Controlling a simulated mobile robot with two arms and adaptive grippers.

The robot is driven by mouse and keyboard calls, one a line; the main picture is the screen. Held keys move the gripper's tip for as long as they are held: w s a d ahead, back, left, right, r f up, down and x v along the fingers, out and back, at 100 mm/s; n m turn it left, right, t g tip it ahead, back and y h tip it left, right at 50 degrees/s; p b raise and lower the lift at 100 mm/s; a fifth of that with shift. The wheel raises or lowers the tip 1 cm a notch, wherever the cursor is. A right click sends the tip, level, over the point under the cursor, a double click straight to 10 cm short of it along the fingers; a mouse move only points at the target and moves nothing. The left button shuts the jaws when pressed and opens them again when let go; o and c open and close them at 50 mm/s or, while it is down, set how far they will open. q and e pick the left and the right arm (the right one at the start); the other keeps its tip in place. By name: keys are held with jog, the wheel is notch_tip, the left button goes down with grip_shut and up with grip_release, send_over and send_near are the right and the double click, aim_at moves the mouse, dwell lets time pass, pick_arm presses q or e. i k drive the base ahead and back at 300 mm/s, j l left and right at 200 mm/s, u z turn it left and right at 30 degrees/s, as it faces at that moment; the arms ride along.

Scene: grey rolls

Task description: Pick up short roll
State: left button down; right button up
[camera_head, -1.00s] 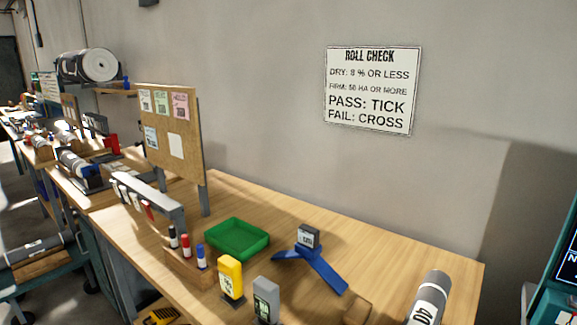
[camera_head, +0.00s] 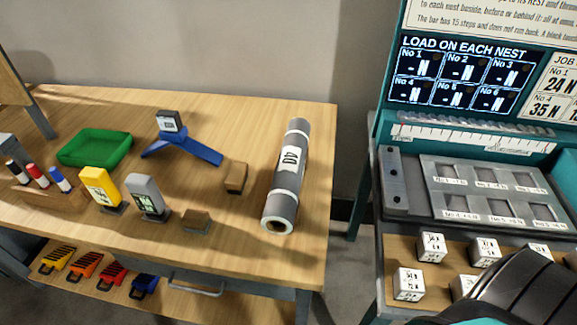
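A grey roll (camera_head: 291,160) with lighter bands and a white label lies near the right end of the wooden table. Its near end is open and shows a brownish core. It is the only roll in this view, so I cannot compare its length with another. Neither of my grippers is in view. A dark rounded part at the bottom right looks like part of my own arm.
Small wooden blocks (camera_head: 236,177) sit left of the roll. A blue stand (camera_head: 188,151), a green tray (camera_head: 95,148), and yellow (camera_head: 100,186) and grey (camera_head: 147,196) handheld devices are further left. A teal bench (camera_head: 370,192) with white cubes (camera_head: 432,246) stands right, across a gap.

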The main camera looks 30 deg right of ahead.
aim_at(279, 216)
jog(key=u, duration=1.9)
jog(key=z, duration=2.8)
jog(key=l+u, duration=0.15)
jog(key=u, duration=0.25)
jog(key=k+l+u, duration=0.1)
jog(key=u, duration=0.3)
jog(key=k+u, duration=0.15)
jog(key=u, duration=0.3)
